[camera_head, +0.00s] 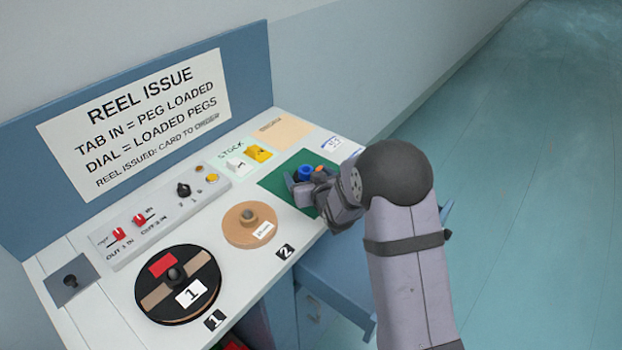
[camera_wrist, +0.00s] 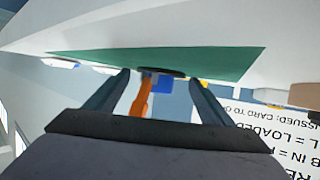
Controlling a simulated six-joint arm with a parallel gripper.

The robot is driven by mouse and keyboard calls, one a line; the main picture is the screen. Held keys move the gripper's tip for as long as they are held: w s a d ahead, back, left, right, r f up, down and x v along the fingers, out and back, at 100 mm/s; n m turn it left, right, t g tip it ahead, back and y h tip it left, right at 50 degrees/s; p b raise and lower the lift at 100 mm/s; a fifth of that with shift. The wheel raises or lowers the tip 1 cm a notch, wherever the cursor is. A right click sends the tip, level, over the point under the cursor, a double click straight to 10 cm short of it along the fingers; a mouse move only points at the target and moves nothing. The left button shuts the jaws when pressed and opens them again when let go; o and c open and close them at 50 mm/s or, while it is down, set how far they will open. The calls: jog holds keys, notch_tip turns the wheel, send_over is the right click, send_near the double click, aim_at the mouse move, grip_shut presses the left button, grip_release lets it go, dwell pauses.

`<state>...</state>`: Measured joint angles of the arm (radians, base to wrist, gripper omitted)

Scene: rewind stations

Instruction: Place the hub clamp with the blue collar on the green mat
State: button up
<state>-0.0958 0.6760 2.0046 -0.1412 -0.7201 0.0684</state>
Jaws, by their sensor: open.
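The green mat (camera_head: 273,183) lies at the right end of the bench and also shows in the wrist view (camera_wrist: 225,62). The hub clamp with the blue collar (camera_head: 305,172) is at the mat, partly hidden by my gripper. In the wrist view its blue collar (camera_wrist: 160,84), orange lever and dark base show against the mat. The base appears to touch the mat. My gripper (camera_head: 303,184) is open over the mat. In the wrist view its fingers (camera_wrist: 163,98) stand apart on either side of the clamp, with visible gaps.
White and yellow blocks (camera_head: 258,153) stand on the stock area behind the mat. A wooden reel (camera_head: 240,236), a black reel (camera_head: 150,306) and a switch panel (camera_head: 160,214) are to the left.

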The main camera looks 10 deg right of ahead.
jog(key=shift+r, duration=0.2)
jog(key=shift+s+d, duration=0.1)
jog(key=shift+s, duration=0.2)
jog(key=b+v, duration=0.1)
jog(key=v, duration=1)
jog(key=shift+s+r, duration=0.15)
jog(key=shift+d, duration=0.1)
jog(key=shift+s+d+g, duration=0.2)
jog(key=shift+s+g, duration=0.05)
jog(key=shift+g, duration=0.05)
jog(key=s+d+m+g+h+p, duration=0.1)
jog(key=s+g, duration=0.5)
jog(key=s, duration=0.7)
jog(key=s+d+m+g+h+p, duration=0.1)
jog(key=s+d+g+p, duration=0.3)
jog(key=s, duration=1)
jog(key=g+p, duration=0.2)
jog(key=shift+d+g+h, duration=0.25)
jog(key=shift+g+h, duration=0.05)
jog(key=shift+g, duration=0.1)
